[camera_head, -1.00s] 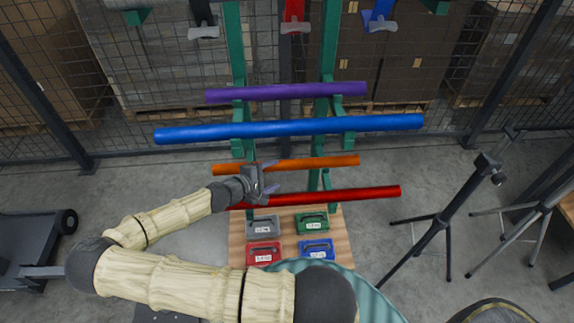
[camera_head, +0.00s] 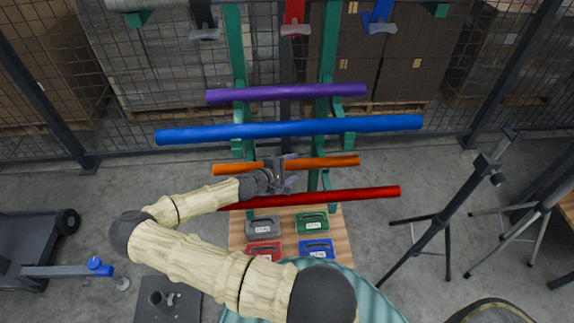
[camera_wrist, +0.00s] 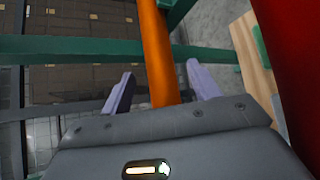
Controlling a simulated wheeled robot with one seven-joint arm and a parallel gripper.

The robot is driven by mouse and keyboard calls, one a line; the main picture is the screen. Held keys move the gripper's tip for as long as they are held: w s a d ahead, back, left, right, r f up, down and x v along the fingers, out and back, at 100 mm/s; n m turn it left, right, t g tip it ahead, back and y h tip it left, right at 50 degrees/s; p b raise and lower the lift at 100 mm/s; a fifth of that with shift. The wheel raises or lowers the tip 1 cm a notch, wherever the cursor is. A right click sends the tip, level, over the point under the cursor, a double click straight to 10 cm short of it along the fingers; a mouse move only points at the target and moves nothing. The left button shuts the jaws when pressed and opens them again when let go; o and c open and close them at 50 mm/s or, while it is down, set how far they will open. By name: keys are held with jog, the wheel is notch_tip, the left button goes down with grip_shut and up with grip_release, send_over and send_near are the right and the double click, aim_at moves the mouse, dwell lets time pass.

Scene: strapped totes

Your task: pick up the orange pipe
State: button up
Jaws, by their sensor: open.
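The orange pipe (camera_head: 325,162) lies across the green rack, below the blue pipe and above the red pipe in the head view. My gripper (camera_head: 290,168) is at the middle of the orange pipe and hides a part of it. In the wrist view the orange pipe (camera_wrist: 157,50) runs from the top edge down between the two pale purple fingers of my gripper (camera_wrist: 157,85). The fingers are open, one on each side of the pipe, with a gap to each. How deep the pipe sits between them I cannot tell.
The red pipe (camera_head: 350,195) lies close below my gripper, and the blue pipe (camera_head: 290,129) and purple pipe (camera_head: 290,93) lie above. Green rack uprights (camera_head: 236,50) stand behind. A wooden board (camera_head: 237,235) with several small cases is below. A black tripod (camera_head: 448,215) stands right.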

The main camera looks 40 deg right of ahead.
aim_at(296, 166)
jog(key=x, duration=0.3)
jog(key=shift+d, duration=0.15)
dwell(0.3)
jog(key=c, duration=1.3)
